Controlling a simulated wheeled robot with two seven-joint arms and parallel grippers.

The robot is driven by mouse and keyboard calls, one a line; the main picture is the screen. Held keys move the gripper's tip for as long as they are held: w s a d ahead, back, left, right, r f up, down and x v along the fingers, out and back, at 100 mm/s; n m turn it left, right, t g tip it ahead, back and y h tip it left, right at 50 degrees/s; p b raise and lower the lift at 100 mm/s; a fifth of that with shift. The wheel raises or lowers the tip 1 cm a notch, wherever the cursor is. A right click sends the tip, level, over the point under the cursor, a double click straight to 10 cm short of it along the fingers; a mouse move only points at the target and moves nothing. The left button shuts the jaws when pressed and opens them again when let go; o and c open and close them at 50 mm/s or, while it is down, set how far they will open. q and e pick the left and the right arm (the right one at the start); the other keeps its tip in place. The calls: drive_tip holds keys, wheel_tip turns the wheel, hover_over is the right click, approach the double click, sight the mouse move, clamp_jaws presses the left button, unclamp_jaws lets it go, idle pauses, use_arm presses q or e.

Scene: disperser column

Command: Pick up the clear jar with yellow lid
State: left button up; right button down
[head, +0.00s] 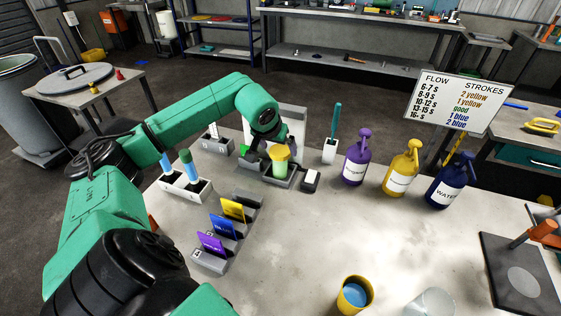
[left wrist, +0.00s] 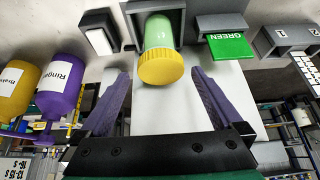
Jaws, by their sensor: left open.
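The clear jar with a yellow lid (head: 281,160) stands in a grey holder (head: 262,173) at the back of the table, and its contents look pale green. In the left wrist view the jar (left wrist: 158,36) and its yellow lid (left wrist: 160,67) show between the fingers. My left gripper (head: 268,145) is open and close to the jar. In the left wrist view the left gripper (left wrist: 160,76) has one finger on each side of the lid, with gaps on both sides. My right gripper is not in view.
A green card (left wrist: 228,46) stands beside the holder. A small black-and-white block (head: 310,180) is right of it. Purple (head: 357,160), yellow (head: 401,170) and blue (head: 449,183) bottles stand further right. Card slots (head: 228,228) are in front. The middle of the table is clear.

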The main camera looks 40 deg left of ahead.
sight(279, 151)
use_arm(q)
drive_tip(key=p+x, duration=0.1)
drive_tip(key=x, duration=0.3)
drive_tip(key=shift+s+f+p, duration=0.1)
drive_tip(key=shift+s+p, duration=0.05)
drive_tip(key=shift+p, duration=0.2)
drive_tip(key=shift+f, duration=0.25)
drive_tip(key=c, duration=1.4)
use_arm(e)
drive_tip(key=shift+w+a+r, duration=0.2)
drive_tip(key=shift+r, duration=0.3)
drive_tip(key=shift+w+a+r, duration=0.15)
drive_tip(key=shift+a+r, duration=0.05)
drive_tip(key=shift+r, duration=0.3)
use_arm(q)
drive_tip(key=shift+r, duration=0.1)
drive_tip(key=shift+c, duration=0.2)
